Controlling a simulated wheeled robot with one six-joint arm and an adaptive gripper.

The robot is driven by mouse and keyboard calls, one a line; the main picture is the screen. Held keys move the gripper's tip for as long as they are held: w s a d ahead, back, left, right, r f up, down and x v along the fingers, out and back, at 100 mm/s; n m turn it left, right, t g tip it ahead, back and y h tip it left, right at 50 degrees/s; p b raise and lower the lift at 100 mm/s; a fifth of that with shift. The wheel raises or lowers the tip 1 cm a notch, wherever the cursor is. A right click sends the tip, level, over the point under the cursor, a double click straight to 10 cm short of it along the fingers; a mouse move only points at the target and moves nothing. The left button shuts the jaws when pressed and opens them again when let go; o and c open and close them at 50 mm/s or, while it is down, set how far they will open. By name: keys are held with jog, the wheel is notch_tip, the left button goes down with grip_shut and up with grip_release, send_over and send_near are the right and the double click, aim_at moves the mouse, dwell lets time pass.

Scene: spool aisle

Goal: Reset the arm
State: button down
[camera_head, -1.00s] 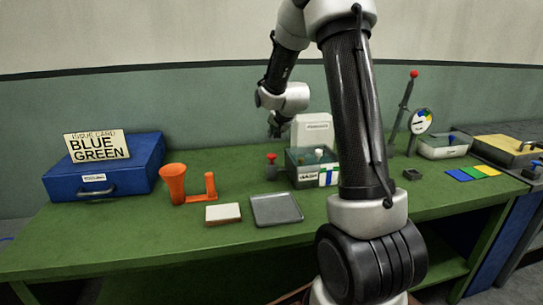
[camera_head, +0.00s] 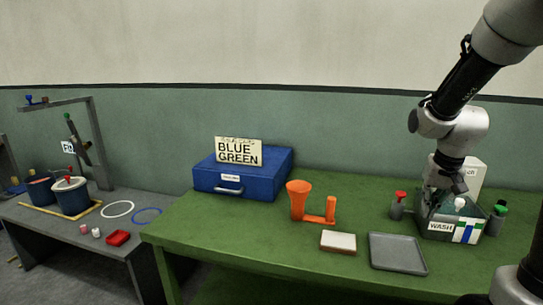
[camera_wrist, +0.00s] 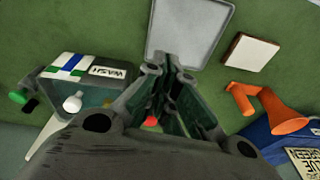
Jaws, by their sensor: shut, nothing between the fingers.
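My gripper (camera_head: 446,190) is shut and empty. In the head view it hangs fingers-down at the right side of the green bench, overlapping the left part of the grey WASH bin (camera_head: 437,226). In the wrist view my gripper (camera_wrist: 169,78) fills the middle, with the WASH bin (camera_wrist: 97,88) to its left. A red-capped bottle's top (camera_wrist: 151,122) shows between the finger links. I cannot tell the gap between the fingertips and the bin. My arm comes down from the upper right.
The green bench (camera_head: 270,245) holds a blue case (camera_head: 270,172) with a BLUE GREEN card (camera_head: 238,152), an orange funnel stand (camera_head: 299,200), a white-topped block (camera_head: 338,241) and a grey tray (camera_head: 398,253). A red-capped bottle (camera_head: 398,208) stands beside the bin. A grey table (camera_head: 60,232) is at the left.

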jog(key=s+a+r+n+t, duration=0.1)
jog(key=s+a+r+n, duration=0.1)
jog(key=s+r, duration=0.3)
jog(key=s+a+r+n+t, duration=0.1)
jog(key=s+r, duration=0.5)
jog(key=s, duration=0.8)
jog(key=shift+s+a+r+n, duration=0.3)
jog(key=shift+a+n, duration=0.3)
jog(key=shift+a, duration=0.7)
